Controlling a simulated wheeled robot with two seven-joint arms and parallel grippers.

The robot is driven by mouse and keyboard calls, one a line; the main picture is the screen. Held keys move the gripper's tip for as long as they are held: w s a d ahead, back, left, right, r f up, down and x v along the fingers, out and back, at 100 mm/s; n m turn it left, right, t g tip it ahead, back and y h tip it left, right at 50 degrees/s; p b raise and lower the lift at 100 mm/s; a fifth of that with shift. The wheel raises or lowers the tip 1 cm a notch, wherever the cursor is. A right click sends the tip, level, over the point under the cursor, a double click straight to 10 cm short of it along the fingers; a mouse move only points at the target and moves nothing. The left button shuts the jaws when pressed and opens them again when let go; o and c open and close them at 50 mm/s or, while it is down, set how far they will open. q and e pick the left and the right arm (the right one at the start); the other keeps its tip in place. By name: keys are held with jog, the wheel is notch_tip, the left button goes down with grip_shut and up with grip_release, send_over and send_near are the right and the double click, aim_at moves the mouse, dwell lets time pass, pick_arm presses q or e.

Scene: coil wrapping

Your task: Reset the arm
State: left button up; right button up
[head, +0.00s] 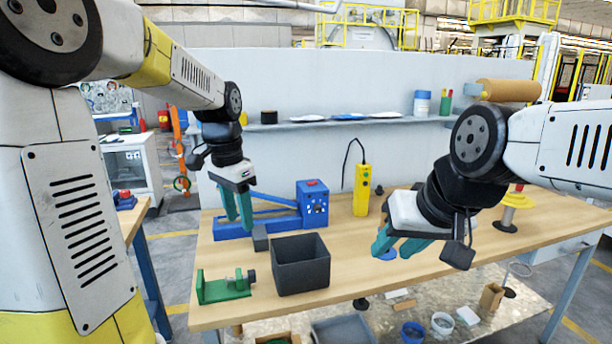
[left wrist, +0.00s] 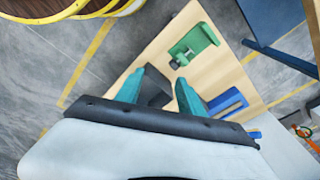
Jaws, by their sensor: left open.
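My left gripper (head: 237,222) hangs with its teal fingers down over the left part of the wooden table, in front of the blue machine. Its fingers are apart with nothing between them. In the left wrist view the two fingers (left wrist: 160,82) are also spread, with the dark box beyond them. My right gripper (head: 396,252) is over the right-middle of the table, its teal fingers apart and pointing down to the left. No object shows between them. The fingers partly hide a small blue item (head: 388,255) on the table.
The table (head: 345,258) holds a black open box (head: 301,272), a green clamp (head: 226,288), a blue machine (head: 312,205), a yellow control box (head: 361,190) and a spool stand (head: 509,215) at right. A grey panel with a shelf (head: 290,124) stands behind. Bare wood lies right of the box.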

pick_arm(q)
jog(key=s+r+n+t, duration=0.1)
jog(key=s+n, duration=0.3)
jog(key=s, duration=0.4)
jog(key=s+r+n+t+h, duration=0.1)
jog(key=s+r+n+t, duration=0.1)
jog(key=s, duration=0.6)
jog(key=shift+s+d+n+t, duration=0.2)
jog(key=shift+d+n+t, duration=0.25)
jog(key=shift+n+t, duration=0.6)
